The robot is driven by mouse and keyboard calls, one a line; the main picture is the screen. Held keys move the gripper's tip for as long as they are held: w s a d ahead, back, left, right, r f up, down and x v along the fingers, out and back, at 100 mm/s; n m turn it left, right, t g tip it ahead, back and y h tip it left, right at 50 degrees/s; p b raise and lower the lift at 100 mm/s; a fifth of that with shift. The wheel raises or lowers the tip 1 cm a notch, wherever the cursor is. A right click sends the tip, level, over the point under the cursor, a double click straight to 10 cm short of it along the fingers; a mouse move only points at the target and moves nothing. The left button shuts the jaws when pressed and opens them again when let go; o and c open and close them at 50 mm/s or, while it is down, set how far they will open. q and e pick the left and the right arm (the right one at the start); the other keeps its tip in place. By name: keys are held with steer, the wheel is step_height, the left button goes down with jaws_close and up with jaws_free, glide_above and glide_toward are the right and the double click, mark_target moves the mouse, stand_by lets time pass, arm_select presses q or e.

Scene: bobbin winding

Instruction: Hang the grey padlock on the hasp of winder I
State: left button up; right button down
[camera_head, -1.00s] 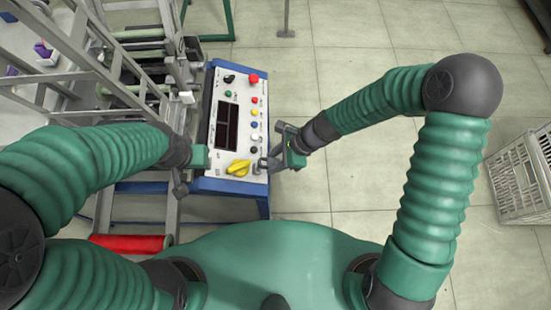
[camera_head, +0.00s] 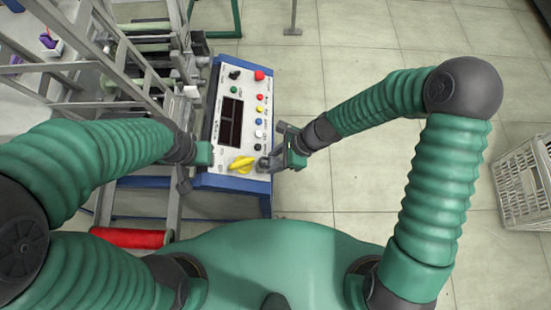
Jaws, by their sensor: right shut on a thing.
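The winder's control panel (camera_head: 213,133) has a white face with a dark display, coloured buttons and a yellow rotary handle (camera_head: 242,164) near its lower edge. My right gripper (camera_head: 273,161) is at the panel's lower right edge, beside the yellow handle. It is shut on a small grey thing, which looks like the grey padlock (camera_head: 262,164). Fingers and padlock overlap, and I cannot tell whether the shackle touches the hasp. The hasp is too small to make out. My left gripper (camera_head: 188,168) is at the panel's left edge; its jaws are unclear.
A metal frame with rollers (camera_head: 130,95) stands left of the panel. A red roller (camera_head: 128,237) lies low at the left. A white crate (camera_head: 525,182) stands on the floor at the right. The tiled floor between panel and crate is clear.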

steer(key=shift+b+x, duration=0.5)
steer(key=shift+x, duration=0.4)
steer(key=shift+d+f, duration=0.1)
steer(key=shift+d, duration=0.05)
steer(key=shift+d+f, duration=0.25)
steer(key=shift+d, duration=0.15)
stand_by(0.3)
steer(key=c, duration=0.8)
jaws_free()
steer(key=p+v, duration=0.5)
steer(key=v, duration=1.2)
